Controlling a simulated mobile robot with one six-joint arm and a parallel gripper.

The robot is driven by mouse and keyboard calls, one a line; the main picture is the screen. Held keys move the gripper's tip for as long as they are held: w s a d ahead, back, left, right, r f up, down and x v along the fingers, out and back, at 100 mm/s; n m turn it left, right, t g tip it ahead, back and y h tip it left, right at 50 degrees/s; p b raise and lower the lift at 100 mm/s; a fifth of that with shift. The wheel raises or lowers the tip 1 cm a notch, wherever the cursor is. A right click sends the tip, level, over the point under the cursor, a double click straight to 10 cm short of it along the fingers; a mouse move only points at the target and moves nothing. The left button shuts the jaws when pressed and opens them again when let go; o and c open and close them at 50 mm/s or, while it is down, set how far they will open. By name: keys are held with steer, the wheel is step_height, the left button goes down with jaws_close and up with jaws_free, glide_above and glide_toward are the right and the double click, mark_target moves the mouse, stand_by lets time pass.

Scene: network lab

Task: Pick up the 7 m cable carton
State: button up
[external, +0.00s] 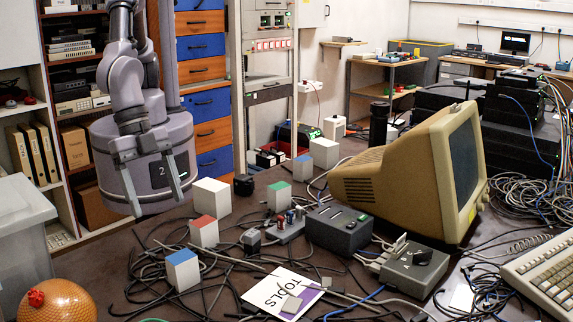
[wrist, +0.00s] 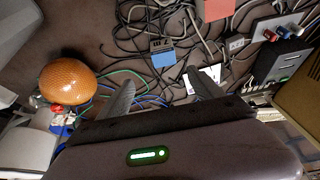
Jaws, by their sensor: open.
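Several small cartons stand on the dark table, some with coloured tops. A blue-topped white carton (external: 182,272) stands upright among black cables at the front. In the wrist view the blue-topped carton (wrist: 163,59) shows small dark marks on one side, possibly a 7 and an M; I cannot read them surely. A red-topped carton (external: 204,232) is behind it, and a red face also shows in the wrist view (wrist: 215,9). My gripper (external: 158,206) is open and empty, pointing down, above and left of the blue-topped carton. Its fingers also show in the wrist view (wrist: 165,90), apart from the carton.
A plain white carton (external: 223,198), a green-topped carton (external: 279,198) and a dark box (external: 338,230) stand further back. Loose cables cover much of the table. A monitor (external: 400,178) stands right.

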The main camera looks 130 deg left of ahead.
mark_target(181, 256)
steer(key=b+x, duration=0.2)
steer(key=x, duration=0.6)
steer(key=shift+f, duration=0.15)
steer(key=b+x, duration=0.1)
steer(key=x, duration=0.1)
steer(key=a+b+x, duration=0.1)
steer(key=x, duration=0.2)
steer(key=shift+f, duration=0.1)
steer(key=shift+w+f, duration=0.15)
steer(key=shift+c, duration=0.5)
steer(key=c, duration=1.5)
